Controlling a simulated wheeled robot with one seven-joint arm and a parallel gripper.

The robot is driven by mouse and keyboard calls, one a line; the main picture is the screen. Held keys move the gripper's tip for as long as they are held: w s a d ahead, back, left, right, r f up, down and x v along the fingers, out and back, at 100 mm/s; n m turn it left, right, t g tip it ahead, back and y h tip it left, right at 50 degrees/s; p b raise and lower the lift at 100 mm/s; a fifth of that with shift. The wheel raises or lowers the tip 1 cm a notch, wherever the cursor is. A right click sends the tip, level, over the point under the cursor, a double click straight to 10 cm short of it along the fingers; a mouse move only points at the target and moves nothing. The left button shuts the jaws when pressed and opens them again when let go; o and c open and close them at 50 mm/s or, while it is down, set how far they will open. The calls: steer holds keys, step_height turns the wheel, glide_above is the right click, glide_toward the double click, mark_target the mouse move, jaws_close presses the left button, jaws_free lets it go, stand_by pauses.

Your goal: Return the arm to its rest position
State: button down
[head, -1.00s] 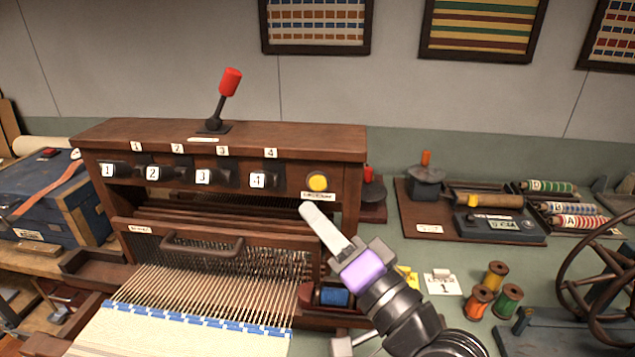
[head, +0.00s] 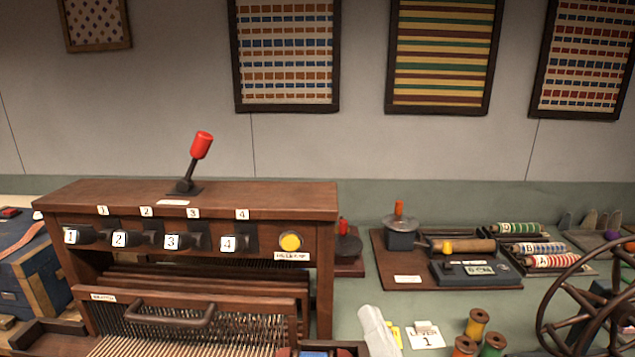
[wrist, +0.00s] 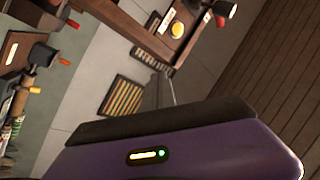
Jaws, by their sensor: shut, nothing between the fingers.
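My gripper (head: 378,333) shows at the bottom edge of the head view, right of the wooden loom (head: 190,197). Only its pale finger end is in view; the rest of my arm is below the frame. The fingers are shut with nothing between them. In the wrist view, the purple gripper housing (wrist: 200,150) with a small lit indicator fills the lower part. Beyond it, tilted, show the loom's yellow button (wrist: 178,31) and a striped wall textile (wrist: 124,98).
A red-topped lever (head: 201,146) stands on the loom. A spoked wheel (head: 545,325) stands at far right. A wooden board (head: 385,270) with tools lies behind, and a blue chest (head: 35,285) is at left.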

steer(key=s+d+f+n+g+h, duration=0.1)
steer(key=s+d+f, duration=0.3)
steer(key=s, duration=0.7)
steer(key=s+d+f+n+g+h, duration=0.1)
steer(key=s+d+f+g+h, duration=0.2)
steer(key=s+f, duration=0.5)
steer(key=s+d+f+n+g+h, duration=0.2)
steer(key=s+d+f, duration=0.3)
steer(key=s, duration=1)
steer(key=shift+d+f, duration=0.15)
steer(key=shift+f, duration=0.35)
